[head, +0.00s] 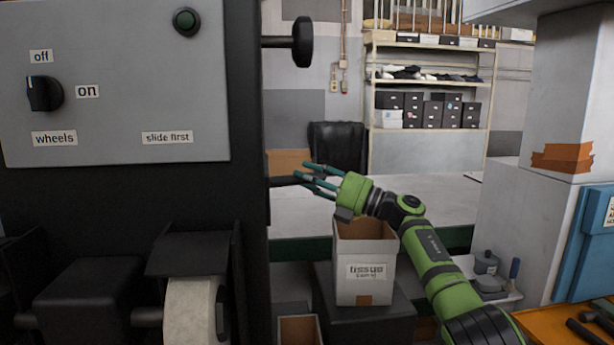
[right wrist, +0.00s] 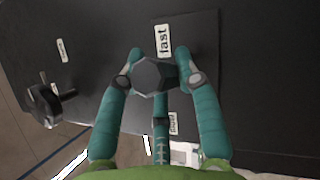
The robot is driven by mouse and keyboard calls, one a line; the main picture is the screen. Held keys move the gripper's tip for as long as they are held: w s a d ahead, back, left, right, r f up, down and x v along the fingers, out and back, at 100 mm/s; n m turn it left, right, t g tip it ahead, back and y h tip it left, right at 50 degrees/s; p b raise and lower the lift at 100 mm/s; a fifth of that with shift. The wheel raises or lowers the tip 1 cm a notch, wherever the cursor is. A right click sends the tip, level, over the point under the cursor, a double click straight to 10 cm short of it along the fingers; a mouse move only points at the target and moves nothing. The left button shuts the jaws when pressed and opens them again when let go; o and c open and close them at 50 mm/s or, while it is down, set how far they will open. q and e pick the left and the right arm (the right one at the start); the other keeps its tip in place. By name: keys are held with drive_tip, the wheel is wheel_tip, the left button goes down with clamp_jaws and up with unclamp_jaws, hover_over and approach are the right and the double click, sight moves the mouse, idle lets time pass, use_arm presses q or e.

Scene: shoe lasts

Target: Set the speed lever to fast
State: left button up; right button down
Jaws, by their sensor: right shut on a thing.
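The speed lever is a dark bar (head: 284,181) that sticks out from the right side of the black machine in the head view. In the right wrist view its dark faceted knob (right wrist: 153,77) is between my teal fingers. The "fast" label (right wrist: 163,41) is just above the knob in that view; a second label (right wrist: 173,123) below is partly hidden by a finger and hard to read. My right gripper (head: 312,176), also in the right wrist view (right wrist: 156,72), is shut on the knob. My left gripper is not in view.
A black handwheel (head: 302,42) sticks out above the lever; it also shows in the wrist view (right wrist: 46,104). A "tissue" box (head: 365,286) stands below my right gripper.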

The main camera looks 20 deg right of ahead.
drive_tip(key=shift+r, duration=0.1)
drive_tip(key=c, duration=0.8)
unclamp_jaws()
drive_tip(key=shift+c, duration=0.2)
drive_tip(key=shift+d, duration=0.1)
drive_tip(key=v, duration=1.2)
